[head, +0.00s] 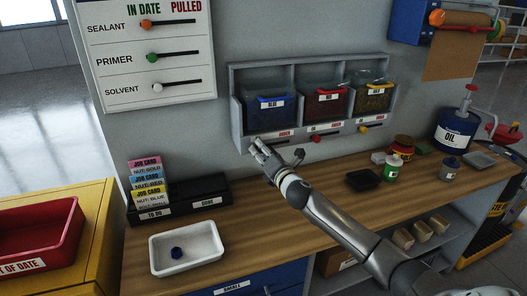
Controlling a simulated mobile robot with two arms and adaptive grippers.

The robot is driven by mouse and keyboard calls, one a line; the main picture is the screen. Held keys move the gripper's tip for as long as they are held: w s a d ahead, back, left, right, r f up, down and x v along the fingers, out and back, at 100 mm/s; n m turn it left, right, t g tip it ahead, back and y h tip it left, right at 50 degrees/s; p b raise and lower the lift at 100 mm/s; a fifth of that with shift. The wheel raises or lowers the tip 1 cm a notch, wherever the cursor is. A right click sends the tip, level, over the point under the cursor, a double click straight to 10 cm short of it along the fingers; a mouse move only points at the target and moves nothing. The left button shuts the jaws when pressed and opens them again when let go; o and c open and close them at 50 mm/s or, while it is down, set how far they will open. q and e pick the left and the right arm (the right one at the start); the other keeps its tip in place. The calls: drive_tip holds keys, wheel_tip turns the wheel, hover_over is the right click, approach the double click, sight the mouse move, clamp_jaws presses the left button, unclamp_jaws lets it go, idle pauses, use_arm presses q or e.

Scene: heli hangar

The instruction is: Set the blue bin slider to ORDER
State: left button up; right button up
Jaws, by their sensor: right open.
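The blue bin (272,109) sits in the left compartment of the grey wall rack (234,112). Its slider strip (284,133), with a red label at the right, runs along the rack's lower edge. My right gripper (277,152) is open in front of that strip, its fingers spread left and right. The blue bin's slider knob cannot be made out; the gripper covers part of that area. I cannot tell whether a finger touches the slider. My left gripper is not in view.
The red bin (325,103) and yellow bin (372,98) have sliders with a red knob (317,138) and a yellow knob (363,129). The workbench (250,219) holds a white tray (160,262), job cards (147,180), a black tray (363,180) and an oil can (457,130).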

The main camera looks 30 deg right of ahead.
sight(286, 142)
drive_tip(key=shift+w, duration=0.1)
clamp_jaws()
idle(0.3)
drive_tip(key=d, duration=0.3)
drive_tip(key=s+d, duration=0.1)
drive_tip(key=d, duration=0.2)
drive_tip(key=s+d+b, duration=0.1)
drive_tip(key=d, duration=0.2)
drive_tip(key=shift+s+d, duration=0.1)
drive_tip(key=shift+r, duration=0.1)
